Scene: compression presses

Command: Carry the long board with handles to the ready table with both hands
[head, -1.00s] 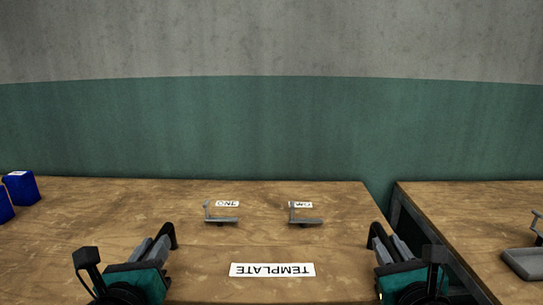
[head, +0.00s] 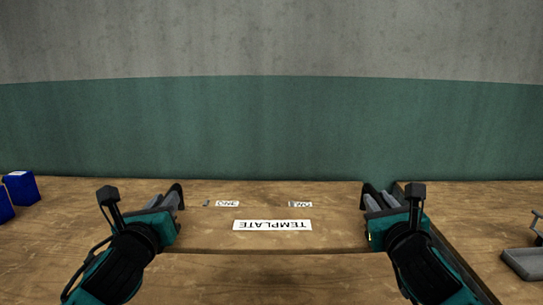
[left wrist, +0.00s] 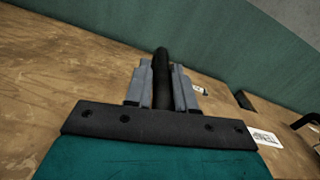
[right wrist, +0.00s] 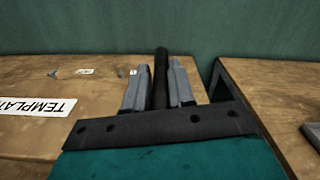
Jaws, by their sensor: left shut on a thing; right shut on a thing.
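The long board (head: 270,242) is wooden, with a white TEMPLATE label that reads upside down. My left gripper (head: 172,201) is shut on the left handle, which also shows in the left wrist view (left wrist: 161,70). My right gripper (head: 378,200) is shut on the right handle, also in the right wrist view (right wrist: 160,70).
Blue boxes (head: 21,187) stand at the far left. Across a gap on the right is a second wooden table (head: 465,215) with a grey tray (head: 522,262). A green and grey wall closes the back.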

